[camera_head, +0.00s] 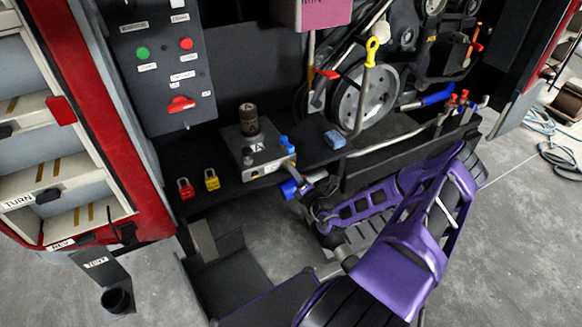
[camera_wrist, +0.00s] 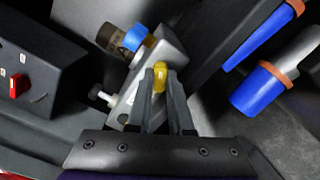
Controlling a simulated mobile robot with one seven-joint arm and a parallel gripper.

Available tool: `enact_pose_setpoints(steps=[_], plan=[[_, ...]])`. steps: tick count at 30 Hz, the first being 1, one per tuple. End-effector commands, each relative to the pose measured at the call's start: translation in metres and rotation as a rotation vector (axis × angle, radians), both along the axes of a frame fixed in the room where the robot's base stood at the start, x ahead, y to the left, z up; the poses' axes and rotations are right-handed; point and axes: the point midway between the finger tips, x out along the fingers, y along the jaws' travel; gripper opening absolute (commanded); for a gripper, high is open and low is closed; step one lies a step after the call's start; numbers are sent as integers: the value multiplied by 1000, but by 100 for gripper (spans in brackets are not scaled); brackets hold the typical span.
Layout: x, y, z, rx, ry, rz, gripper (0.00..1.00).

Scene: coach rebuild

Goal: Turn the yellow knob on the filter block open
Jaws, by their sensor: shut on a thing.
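The filter block (camera_head: 262,158) is a grey metal block on the dark shelf, with a dark brown cylinder (camera_head: 249,119) on top and a blue knob (camera_head: 286,144) at its right. In the wrist view the block (camera_wrist: 165,57) lies beyond my fingers, with the blue knob (camera_wrist: 135,37) beside the brown cylinder. The yellow knob (camera_wrist: 159,73) sits between the fingertips of my gripper (camera_wrist: 160,83), which is shut on it. In the head view my gripper (camera_head: 291,168) reaches the block's right front; the yellow knob is hard to make out there.
A red padlock (camera_head: 185,188) and a yellow padlock (camera_head: 211,180) are left of the block. A blue sponge-like piece (camera_head: 334,139) lies right of it. A black panel (camera_head: 158,70) with buttons stands at left, a pulley wheel (camera_head: 372,100) at right. Blue pipe ends (camera_wrist: 262,86) are close by.

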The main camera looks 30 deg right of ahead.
Motion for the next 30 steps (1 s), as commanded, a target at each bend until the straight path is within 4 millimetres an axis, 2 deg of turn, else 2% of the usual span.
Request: enact_pose_setpoints(steps=[7, 18, 26, 27, 30], plan=[[0, 0, 1, 24, -3, 0, 0], [0, -1, 1, 474, -29, -2, 0], [0, 0, 0, 519, -31, -1, 0], [0, 0, 0, 519, -31, -1, 20], [0, 0, 0, 518, -31, -1, 38]])
